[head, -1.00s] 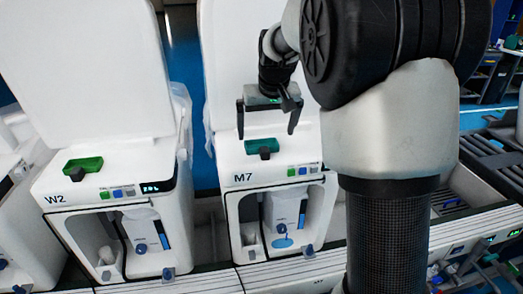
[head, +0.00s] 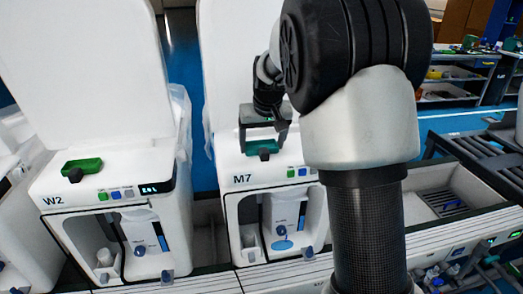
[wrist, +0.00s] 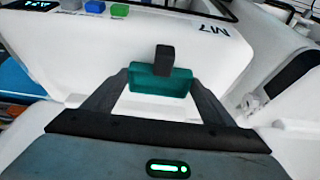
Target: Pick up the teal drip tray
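The teal drip tray (head: 262,147), a small box with a dark upright tab, sits on top of the white machine marked M7 (head: 225,165). In the wrist view the teal tray (wrist: 148,82) lies between the tips of my two fingers. My gripper (head: 262,150) is just over the tray, pointing down, with its fingers apart at the tray's two ends. It also shows in the wrist view (wrist: 160,80). I cannot tell whether the fingers touch the tray. The tray's underside is hidden.
A green tray (head: 82,167) sits on the W2 machine (head: 50,185) to the left. Green and blue buttons (head: 302,172) are on M7's front edge, close to the tray. M7's tall white back panel (head: 235,60) rises behind my gripper.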

